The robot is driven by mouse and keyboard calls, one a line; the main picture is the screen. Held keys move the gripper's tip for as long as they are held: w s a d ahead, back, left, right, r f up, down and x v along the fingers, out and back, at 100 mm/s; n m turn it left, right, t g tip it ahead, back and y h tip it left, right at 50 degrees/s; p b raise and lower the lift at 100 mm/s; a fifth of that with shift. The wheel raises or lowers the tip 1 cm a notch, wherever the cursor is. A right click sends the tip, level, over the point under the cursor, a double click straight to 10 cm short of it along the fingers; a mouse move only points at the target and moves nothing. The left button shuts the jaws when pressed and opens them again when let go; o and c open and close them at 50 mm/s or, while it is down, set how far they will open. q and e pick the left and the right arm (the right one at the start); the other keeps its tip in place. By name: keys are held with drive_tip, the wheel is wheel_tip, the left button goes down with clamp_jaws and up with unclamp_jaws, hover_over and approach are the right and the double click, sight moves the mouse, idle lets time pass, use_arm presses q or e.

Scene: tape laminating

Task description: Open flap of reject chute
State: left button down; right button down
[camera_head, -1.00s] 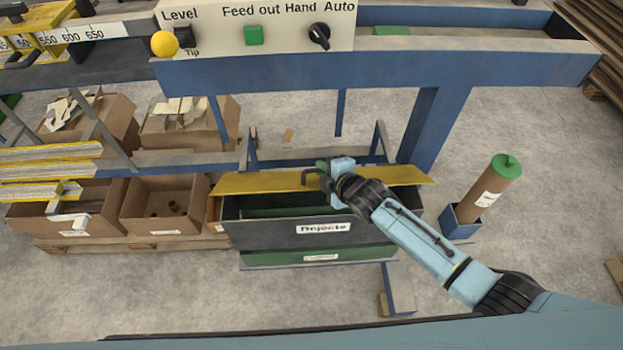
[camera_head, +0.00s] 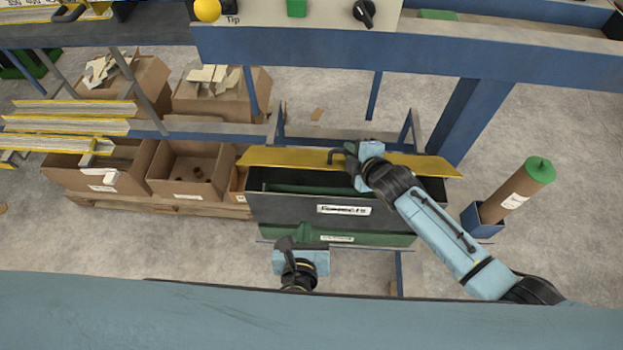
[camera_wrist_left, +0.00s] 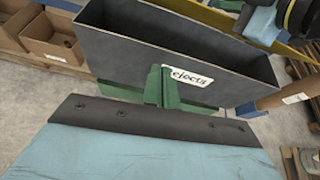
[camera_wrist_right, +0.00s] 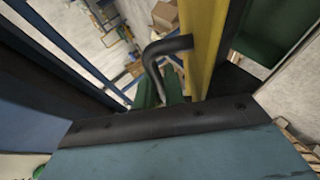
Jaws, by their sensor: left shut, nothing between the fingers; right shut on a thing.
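The yellow flap (camera_head: 290,157) of the reject chute stands open along the back of the dark chute (camera_head: 285,210), whose top shows open. My right gripper (camera_head: 350,158) is shut on the flap's black bent handle (camera_head: 338,153). In the right wrist view the handle (camera_wrist_right: 168,46) reaches the green fingertips (camera_wrist_right: 160,88) beside the yellow flap (camera_wrist_right: 203,40). My left gripper (camera_head: 286,243) is shut and empty, low in front of the chute. In the left wrist view its green fingers (camera_wrist_left: 162,85) overlap the edge of the white label (camera_wrist_left: 190,77); contact cannot be told.
A green container (camera_head: 375,239) is below the chute. Cardboard boxes (camera_head: 190,170) stand to the left. A brown tube with a green cap (camera_head: 518,190) stands in a blue holder at right. A blue beam (camera_head: 420,52) with a control panel runs above.

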use_arm(q)
drive_tip(key=w+r+m, duration=0.1)
drive_tip(key=w, duration=1.1)
drive_tip(key=shift+d+r+t, duration=0.3)
drive_tip(key=shift+d+r, duration=0.05)
drive_tip(key=shift+r, duration=0.05)
drive_tip(key=shift+w, duration=0.1)
